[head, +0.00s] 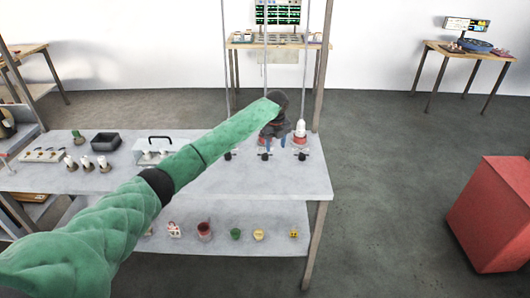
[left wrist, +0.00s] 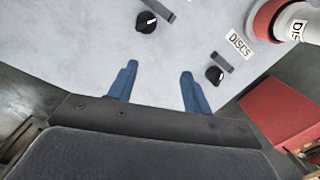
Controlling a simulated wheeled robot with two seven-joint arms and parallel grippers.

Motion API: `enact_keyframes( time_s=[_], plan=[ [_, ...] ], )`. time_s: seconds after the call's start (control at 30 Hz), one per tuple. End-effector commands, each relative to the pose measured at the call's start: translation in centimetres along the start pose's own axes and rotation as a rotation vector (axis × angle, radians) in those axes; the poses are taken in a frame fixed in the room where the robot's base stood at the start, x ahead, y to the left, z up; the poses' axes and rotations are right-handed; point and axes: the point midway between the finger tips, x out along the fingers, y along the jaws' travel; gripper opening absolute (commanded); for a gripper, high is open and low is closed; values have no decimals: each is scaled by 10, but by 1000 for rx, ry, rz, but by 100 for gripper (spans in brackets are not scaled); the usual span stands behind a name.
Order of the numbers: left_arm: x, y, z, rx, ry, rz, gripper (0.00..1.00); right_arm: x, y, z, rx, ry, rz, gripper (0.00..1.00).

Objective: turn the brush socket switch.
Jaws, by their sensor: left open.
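Three black knob switches stand in a row along the table's front: a left one (head: 228,155), a middle one (head: 265,156) and a right one (head: 303,156). The left wrist view shows two knobs, one at the top (left wrist: 147,22) and one at the right (left wrist: 214,74) beside a "DISCS" label (left wrist: 239,44). No readable label marks the brush switch. My left gripper (head: 275,147) is open above the table, near the middle knob; its blue fingers (left wrist: 158,72) are apart with only tabletop between them. My right gripper is not in view.
A white cylinder in a red socket (head: 300,141) stands behind the right knob. A dark tray (head: 105,141) and a clear box with a black handle (head: 153,150) stand at left. Several small items lie on the lower shelf. A red block (head: 490,215) stands on the floor at right.

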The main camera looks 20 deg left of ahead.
Motion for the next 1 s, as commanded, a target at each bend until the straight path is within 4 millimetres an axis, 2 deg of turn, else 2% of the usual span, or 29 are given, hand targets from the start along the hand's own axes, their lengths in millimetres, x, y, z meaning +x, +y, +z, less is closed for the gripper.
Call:
enact_keyframes(
  time_s=[0.03,0.1,0.3,0.47,1.0],
  plan=[
    [-2,6,13,50,13,12,50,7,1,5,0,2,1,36],
    [-4,13,25,123,35,21,50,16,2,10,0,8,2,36],
    [-5,25,45,241,70,29,50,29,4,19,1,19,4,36],
    [2,26,46,260,77,29,50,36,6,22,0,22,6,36],
    [65,28,41,258,75,28,50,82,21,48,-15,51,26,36]
  ],
)
